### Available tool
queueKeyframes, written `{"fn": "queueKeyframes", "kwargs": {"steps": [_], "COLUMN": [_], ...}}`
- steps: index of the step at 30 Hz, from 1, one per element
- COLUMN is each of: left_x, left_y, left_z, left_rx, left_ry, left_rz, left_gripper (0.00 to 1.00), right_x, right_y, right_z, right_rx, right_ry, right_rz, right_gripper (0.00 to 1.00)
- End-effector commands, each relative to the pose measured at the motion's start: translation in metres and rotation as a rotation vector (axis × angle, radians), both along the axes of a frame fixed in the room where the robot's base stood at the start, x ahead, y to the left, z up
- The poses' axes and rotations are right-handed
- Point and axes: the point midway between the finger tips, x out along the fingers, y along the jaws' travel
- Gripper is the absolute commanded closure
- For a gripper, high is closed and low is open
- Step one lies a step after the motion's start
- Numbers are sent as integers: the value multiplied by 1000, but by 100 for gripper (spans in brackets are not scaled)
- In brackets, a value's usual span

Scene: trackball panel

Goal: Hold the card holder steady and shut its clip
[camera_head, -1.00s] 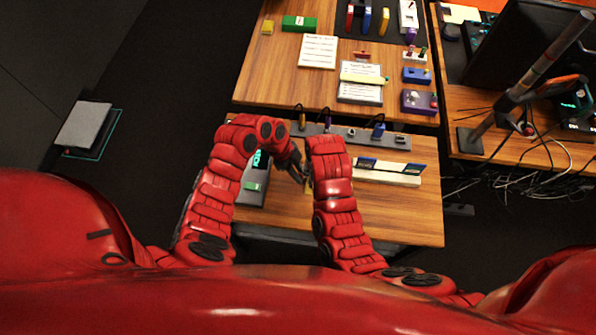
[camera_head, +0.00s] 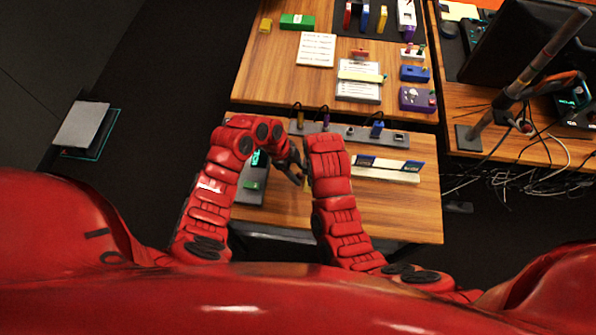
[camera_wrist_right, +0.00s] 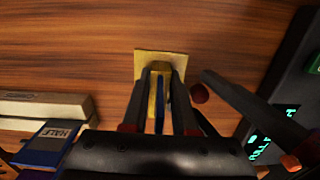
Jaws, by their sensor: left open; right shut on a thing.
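The yellow card holder (camera_wrist_right: 174,62) stands on the wood table in the right wrist view, its flat base showing beyond my fingers. My right gripper (camera_wrist_right: 160,88) is shut on its upright yellow part, with a narrow blue strip between the fingers. The clip cannot be made out clearly. My left gripper (camera_head: 296,170) is open, close beside the holder; its dark fingers (camera_wrist_right: 215,92) come in from the right in the wrist view, apart from the holder. A small dark red round piece shows near their tips. In the head view my right forearm hides the right gripper and most of the holder.
A dark device with a teal display (camera_head: 251,181) stands left of my grippers. A pale rack (camera_head: 385,174) with cards stands to the right. A grey strip (camera_head: 350,132) with plugs lies behind. The table's front right (camera_head: 400,215) is bare.

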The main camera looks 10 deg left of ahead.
Motion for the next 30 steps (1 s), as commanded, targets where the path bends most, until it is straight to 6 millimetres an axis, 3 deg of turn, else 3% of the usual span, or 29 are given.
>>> {"fn": "queueKeyframes", "kwargs": {"steps": [12, 21, 30], "left_x": [6, 5, 5], "left_y": [36, 44, 44], "left_z": [82, 103, 104], "left_rx": [2, 2, 1], "left_ry": [-8, 1, 1], "left_rz": [3, 1, 1], "left_gripper": [43, 43, 43], "right_x": [0, 0, 0], "right_y": [0, 0, 0], "right_z": [0, 0, 0], "right_rx": [0, 0, 0], "right_ry": [0, 0, 0], "right_rz": [0, 0, 0], "right_gripper": [100, 100, 100]}}
